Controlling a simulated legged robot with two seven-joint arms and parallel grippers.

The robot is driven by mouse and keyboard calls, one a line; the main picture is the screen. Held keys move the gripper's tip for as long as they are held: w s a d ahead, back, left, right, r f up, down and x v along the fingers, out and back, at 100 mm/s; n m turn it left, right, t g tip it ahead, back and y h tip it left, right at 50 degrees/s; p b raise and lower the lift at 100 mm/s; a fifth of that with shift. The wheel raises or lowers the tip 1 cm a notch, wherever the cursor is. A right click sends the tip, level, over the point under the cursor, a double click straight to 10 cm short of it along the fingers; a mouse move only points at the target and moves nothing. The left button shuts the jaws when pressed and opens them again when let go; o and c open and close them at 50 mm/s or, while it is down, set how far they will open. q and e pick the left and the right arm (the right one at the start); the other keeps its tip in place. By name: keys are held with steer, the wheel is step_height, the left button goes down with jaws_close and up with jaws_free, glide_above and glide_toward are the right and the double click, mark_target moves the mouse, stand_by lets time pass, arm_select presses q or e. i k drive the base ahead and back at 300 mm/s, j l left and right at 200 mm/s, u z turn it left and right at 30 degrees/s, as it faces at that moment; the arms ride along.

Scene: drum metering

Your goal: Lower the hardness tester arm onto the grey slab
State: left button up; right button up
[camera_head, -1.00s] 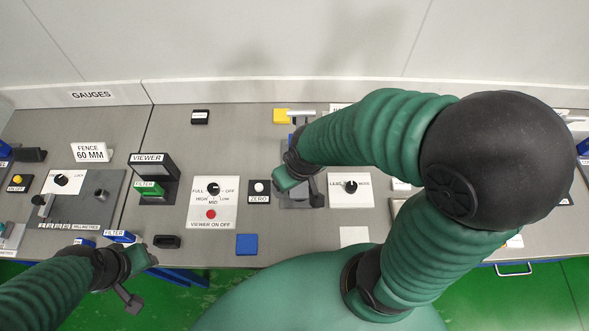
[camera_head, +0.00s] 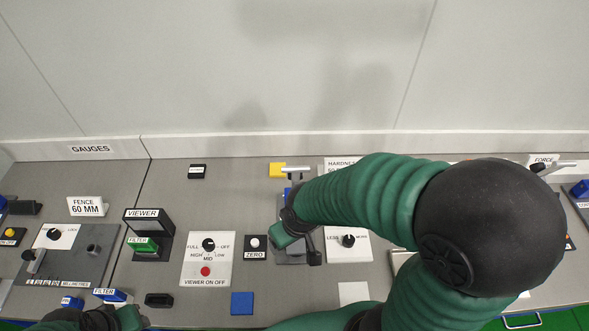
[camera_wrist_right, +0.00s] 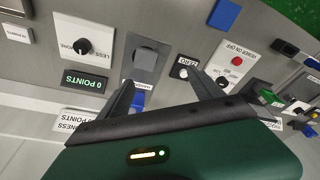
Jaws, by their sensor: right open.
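The hardness tester stands at the back middle of the bench, its grey base (camera_head: 292,258) partly covered by my right gripper. In the right wrist view, a grey square slab (camera_wrist_right: 146,58) lies on the tester's base, and a blue part (camera_wrist_right: 138,99) shows between the fingers. My right gripper (camera_head: 300,248) is open above the tester; its fingers (camera_wrist_right: 163,88) straddle the area in the wrist view. I cannot tell whether they touch anything. My left gripper (camera_head: 112,319) is at the bottom edge, partly cut off.
A display (camera_wrist_right: 82,83) reads 0 POINTS beside a LESS/MORE knob (camera_head: 348,240). The ZERO button (camera_head: 255,243), viewer panel (camera_head: 206,258) and VIEWER stand (camera_head: 149,228) are left of the tester. My right arm covers much of the right side.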

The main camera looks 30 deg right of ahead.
mark_target(294, 173)
steer(key=z, duration=0.35)
steer(key=i+j+z, duration=0.1)
steer(key=z, duration=0.25)
steer(key=j+z, duration=0.15)
steer(key=z, duration=0.2)
